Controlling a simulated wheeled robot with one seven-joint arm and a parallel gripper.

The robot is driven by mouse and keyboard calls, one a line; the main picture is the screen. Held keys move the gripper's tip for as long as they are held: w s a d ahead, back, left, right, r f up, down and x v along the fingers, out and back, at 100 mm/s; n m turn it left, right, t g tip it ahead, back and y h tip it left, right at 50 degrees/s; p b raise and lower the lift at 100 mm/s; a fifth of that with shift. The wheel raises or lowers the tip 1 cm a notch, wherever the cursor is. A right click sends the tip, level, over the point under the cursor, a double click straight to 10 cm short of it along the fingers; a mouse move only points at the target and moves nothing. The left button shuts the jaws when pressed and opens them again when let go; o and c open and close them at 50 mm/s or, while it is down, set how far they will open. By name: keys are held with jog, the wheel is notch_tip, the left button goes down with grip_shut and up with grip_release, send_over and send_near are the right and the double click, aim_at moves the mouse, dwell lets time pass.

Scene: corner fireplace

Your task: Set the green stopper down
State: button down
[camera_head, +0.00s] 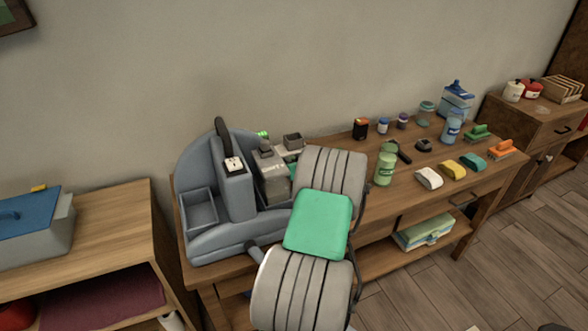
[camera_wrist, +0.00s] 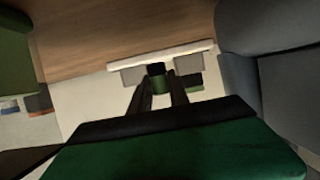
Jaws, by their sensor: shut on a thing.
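The green stopper (camera_wrist: 158,84) shows in the wrist view as a small dark-green piece with a darker top. My gripper (camera_wrist: 159,92) is shut on it, with one dark finger on each side. Beyond it is a pale bar with grey blocks under it, and I cannot tell whether the stopper touches them. In the head view my arm hides most of the gripper, and I cannot make out the stopper for certain. The wooden table (camera_head: 330,141) stands against the wall.
A blue-grey organizer (camera_head: 205,240) fills the table's left end, close to my arm. A green bottle (camera_head: 385,167) stands right of my arm. Several coloured brushes and jars, with a blue-lidded container (camera_head: 457,101), occupy the right half. A shelf unit (camera_head: 115,220) stands at left.

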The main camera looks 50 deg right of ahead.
jog(key=shift+f, duration=2.1)
jog(key=c, duration=1.2)
grip_release()
jog(key=shift+r, duration=0.1)
jog(key=shift+c, duration=0.2)
jog(key=shift+r, duration=0.25)
jog(key=v, duration=1.2)
